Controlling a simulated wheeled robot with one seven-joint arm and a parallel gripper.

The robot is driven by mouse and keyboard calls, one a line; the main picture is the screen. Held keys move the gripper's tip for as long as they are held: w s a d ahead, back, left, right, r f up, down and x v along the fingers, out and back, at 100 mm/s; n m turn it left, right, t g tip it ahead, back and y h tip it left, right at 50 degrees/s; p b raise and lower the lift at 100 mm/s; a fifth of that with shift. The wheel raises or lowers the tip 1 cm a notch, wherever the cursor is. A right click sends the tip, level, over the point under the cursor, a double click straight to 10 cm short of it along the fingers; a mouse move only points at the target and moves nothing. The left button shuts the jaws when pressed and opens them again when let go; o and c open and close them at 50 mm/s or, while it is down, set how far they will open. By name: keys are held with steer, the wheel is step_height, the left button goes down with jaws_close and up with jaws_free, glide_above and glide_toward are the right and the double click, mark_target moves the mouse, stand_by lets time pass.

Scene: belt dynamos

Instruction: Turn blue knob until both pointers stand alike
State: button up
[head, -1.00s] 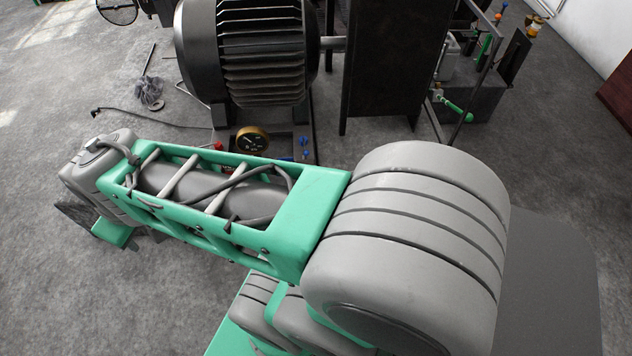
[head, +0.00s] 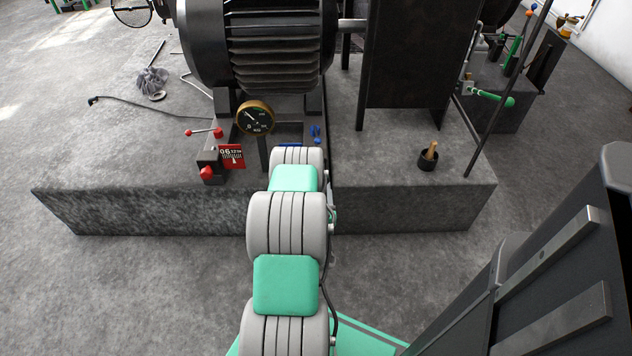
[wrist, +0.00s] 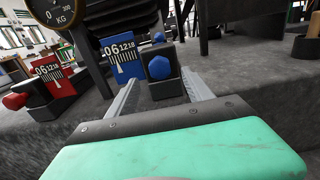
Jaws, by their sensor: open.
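The blue knob (wrist: 158,67) faces me on a dark block in the wrist view. A blue scale plate (wrist: 122,58) marked 06 12 18 stands to its left. A matching red scale plate (wrist: 52,78) stands further left, also in the head view (head: 232,156). The pointers are too small to compare. My gripper (wrist: 160,80) is open, one finger on each side of the blue knob in the picture; I cannot tell whether the fingertips reach it. In the head view my arm hides the gripper and most of the blue unit.
A red knob (head: 206,173) and red-tipped lever (head: 203,132) sit left. A round gauge (head: 255,117) stands behind, below the large motor (head: 270,45). A dark cup (head: 428,160) is on the right of the stone plinth (head: 140,206). The floor in front left is clear.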

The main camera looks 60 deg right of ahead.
steer(key=x, duration=0.6)
steer(key=shift+d, duration=0.2)
steer(key=shift+w, duration=0.15)
jaws_close()
stand_by(0.5)
